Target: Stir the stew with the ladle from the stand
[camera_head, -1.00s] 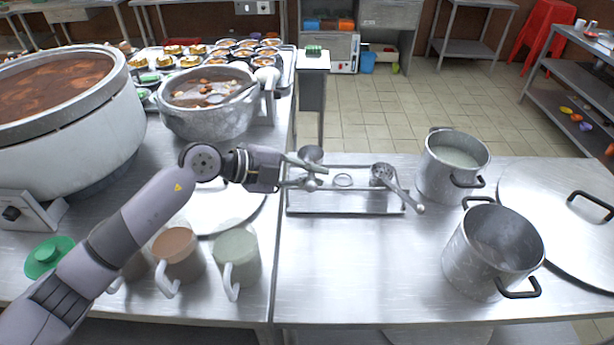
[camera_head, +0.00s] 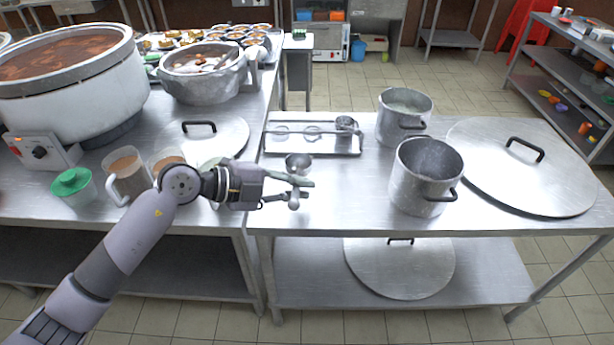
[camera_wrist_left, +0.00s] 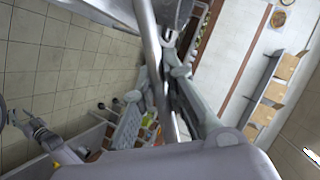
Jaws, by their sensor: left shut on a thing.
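My left gripper (camera_head: 298,190) is shut on a metal ladle, in front of the ladle stand. The ladle's round bowl (camera_head: 298,163) shows just above the fingers, and its rod (camera_wrist_left: 158,70) runs between the fingers in the left wrist view. The stand (camera_head: 290,151) is a flat metal tray with round holders; another ladle (camera_head: 345,123) rests at its right end. A large white pot (camera_head: 70,98) at the left holds red-brown stew (camera_head: 65,52). A smaller grey pot (camera_head: 203,88) beside it holds a brownish stew with pieces. My right gripper (camera_wrist_left: 28,124) appears small in the left wrist view; its opening is unclear.
Two steel stockpots (camera_head: 403,120) (camera_head: 422,185) stand to the right, beside a large round lid (camera_head: 520,180). Another lid (camera_head: 205,135) lies on the left table. Mugs (camera_head: 125,175) and a green-lidded jar (camera_head: 72,190) stand near its front edge.

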